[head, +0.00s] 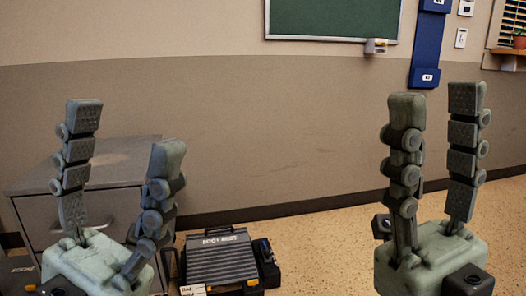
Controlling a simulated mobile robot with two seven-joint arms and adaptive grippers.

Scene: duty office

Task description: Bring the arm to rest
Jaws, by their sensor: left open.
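My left gripper (126,128) stands upright at the left of the head view, its two jointed fingers spread wide with nothing between them. Its fingers overlap the view of a grey cabinet behind. My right gripper (436,102) stands upright at the right, its fingers apart and nearly parallel, with only the wall showing between them. Both palms are low in the picture, and the arms below them are mostly out of view.
A grey metal cabinet (117,160) stands behind my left gripper. A black case (219,262) lies on the speckled floor (325,248) between the grippers. A green board (333,18) and a blue wall panel (428,45) hang on the wall behind.

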